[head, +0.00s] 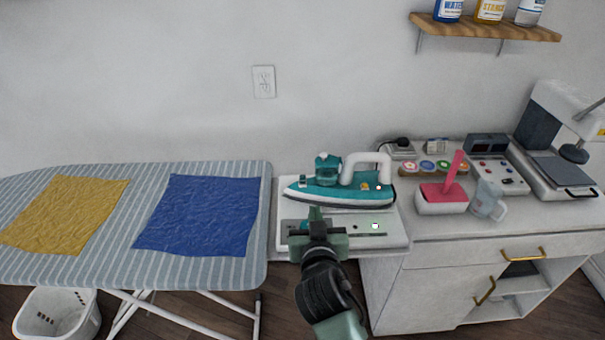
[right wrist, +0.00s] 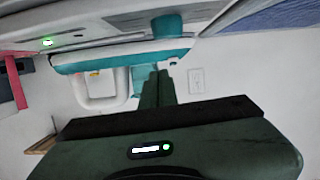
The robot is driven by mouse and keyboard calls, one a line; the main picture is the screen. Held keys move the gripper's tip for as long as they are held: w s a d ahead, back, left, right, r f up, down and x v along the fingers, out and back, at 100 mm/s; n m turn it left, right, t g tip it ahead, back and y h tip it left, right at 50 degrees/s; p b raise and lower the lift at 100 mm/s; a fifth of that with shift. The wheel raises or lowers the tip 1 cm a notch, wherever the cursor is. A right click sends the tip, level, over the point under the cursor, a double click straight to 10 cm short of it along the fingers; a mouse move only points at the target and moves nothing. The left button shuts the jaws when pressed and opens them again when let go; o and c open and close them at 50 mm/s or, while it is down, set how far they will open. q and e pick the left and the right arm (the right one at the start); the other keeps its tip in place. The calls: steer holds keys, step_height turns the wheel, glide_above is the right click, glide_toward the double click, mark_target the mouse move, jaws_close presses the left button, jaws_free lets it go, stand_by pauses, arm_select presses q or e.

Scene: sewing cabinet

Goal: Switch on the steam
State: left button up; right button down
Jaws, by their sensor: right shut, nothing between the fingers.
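The teal and white iron (head: 340,189) rests on a white steam station (head: 397,232) at the right end of the ironing board. My left gripper is not in view.
The striped ironing board (head: 110,210) at left carries a yellow cloth (head: 65,212) and a blue cloth (head: 203,215). A white basket (head: 55,315) stands below.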

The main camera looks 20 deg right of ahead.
steer(key=w+a+r+t, duration=0.1)
steer(key=w+r+t, duration=0.15)
steer(key=r, duration=0.25)
steer(key=p, duration=0.3)
glide_above(304, 185)
steer(key=s, duration=0.1)
steer(key=f, duration=0.1)
steer(key=w+f, duration=0.1)
steer(key=f, duration=0.1)
steer(key=shift+f+g, duration=0.1)
steer(key=shift+g, duration=0.25)
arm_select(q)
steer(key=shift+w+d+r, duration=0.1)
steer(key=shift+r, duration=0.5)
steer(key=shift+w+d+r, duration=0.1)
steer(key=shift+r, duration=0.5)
arm_select(e)
steer(key=shift+f, duration=0.85)
